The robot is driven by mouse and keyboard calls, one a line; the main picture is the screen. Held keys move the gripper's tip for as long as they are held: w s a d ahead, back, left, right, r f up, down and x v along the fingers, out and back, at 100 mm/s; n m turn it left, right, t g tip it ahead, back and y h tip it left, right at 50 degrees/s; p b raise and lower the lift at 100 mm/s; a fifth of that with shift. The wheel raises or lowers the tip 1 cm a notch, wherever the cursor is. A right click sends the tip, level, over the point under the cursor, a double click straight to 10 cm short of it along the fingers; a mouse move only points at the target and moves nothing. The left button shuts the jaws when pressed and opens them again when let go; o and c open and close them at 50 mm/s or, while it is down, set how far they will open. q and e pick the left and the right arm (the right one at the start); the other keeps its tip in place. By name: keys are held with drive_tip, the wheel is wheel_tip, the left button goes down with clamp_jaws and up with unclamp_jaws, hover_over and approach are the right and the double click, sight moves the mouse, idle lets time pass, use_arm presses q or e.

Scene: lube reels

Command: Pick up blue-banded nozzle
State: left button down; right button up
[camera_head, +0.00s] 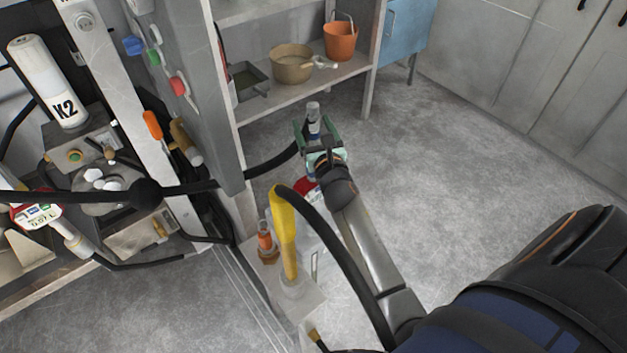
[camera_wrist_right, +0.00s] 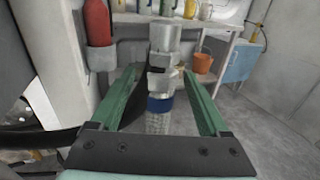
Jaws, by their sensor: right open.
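The blue-banded nozzle (camera_wrist_right: 163,62) stands roughly upright in the right wrist view, with a grey metal top, a dark middle and a blue band above a knurled lower part. In the head view its grey top (camera_head: 313,109) shows at the end of my right arm. My right gripper (camera_head: 314,128) is open, with one green finger on each side of the nozzle. In the right wrist view the fingers (camera_wrist_right: 160,82) stand apart from it, with gaps on both sides. The nozzle's lower end is hidden behind the gripper. My left gripper is not in view.
A black hose (camera_head: 270,163) runs left from near the nozzle. A yellow handle (camera_head: 285,235) and an orange-banded fitting (camera_head: 265,241) stand on a pedestal left of my arm. Shelves hold a bowl (camera_head: 292,65) and an orange bucket (camera_head: 341,42). The floor (camera_head: 470,150) right is clear.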

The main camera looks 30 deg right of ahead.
clamp_jaws()
idle(0.6)
idle(0.7)
drive_tip(key=shift+r, duration=0.15)
